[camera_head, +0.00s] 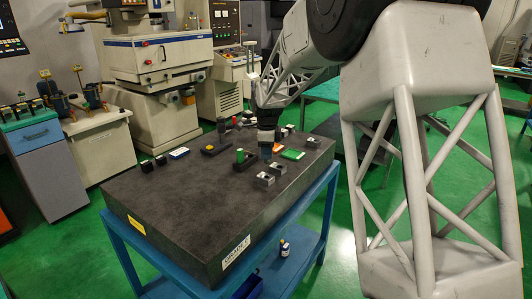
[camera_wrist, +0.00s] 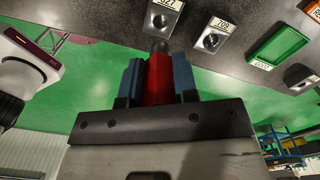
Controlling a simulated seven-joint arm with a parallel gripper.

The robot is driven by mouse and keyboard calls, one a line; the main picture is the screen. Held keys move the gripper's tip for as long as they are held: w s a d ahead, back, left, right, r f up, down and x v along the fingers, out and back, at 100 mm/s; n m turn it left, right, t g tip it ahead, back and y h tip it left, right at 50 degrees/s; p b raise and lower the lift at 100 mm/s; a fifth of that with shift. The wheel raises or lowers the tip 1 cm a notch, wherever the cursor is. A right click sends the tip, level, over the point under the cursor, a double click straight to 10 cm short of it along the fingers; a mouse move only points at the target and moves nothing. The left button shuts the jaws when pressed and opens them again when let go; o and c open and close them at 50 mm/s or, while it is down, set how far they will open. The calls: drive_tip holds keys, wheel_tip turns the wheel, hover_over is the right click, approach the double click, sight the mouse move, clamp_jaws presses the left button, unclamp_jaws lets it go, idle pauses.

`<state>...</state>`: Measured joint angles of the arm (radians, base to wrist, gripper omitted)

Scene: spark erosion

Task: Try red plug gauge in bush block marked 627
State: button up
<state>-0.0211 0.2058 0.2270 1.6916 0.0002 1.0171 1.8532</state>
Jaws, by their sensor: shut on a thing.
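My gripper (camera_wrist: 159,80) is shut on the red plug gauge (camera_wrist: 159,82), which sits between its two blue fingers. The gauge's grey tip points at the bush block (camera_wrist: 163,18) whose partly cut-off label seems to read 627. The tip shows just short of that block's bore, outside it; I cannot tell the exact gap. A second bush block (camera_wrist: 213,40) with another number lies to its right. In the head view my gripper (camera_head: 267,151) is low over the dark granite plate, behind two grey bush blocks (camera_head: 265,180); the gauge is barely visible there.
A green tray (camera_wrist: 280,48) lies right of the blocks, with another block (camera_wrist: 301,77) near it. In the head view a green plug gauge (camera_head: 240,156) stands in a black holder left of my gripper. The granite plate's (camera_head: 190,210) front left is clear.

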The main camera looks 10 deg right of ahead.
drive_tip(key=shift+f, duration=0.2)
drive_tip(key=shift+f, duration=2.55)
drive_tip(key=shift+f, duration=0.4)
drive_tip(key=shift+r, duration=0.55)
idle(0.7)
drive_tip(key=shift+r, duration=1.4)
drive_tip(key=shift+r, duration=0.55)
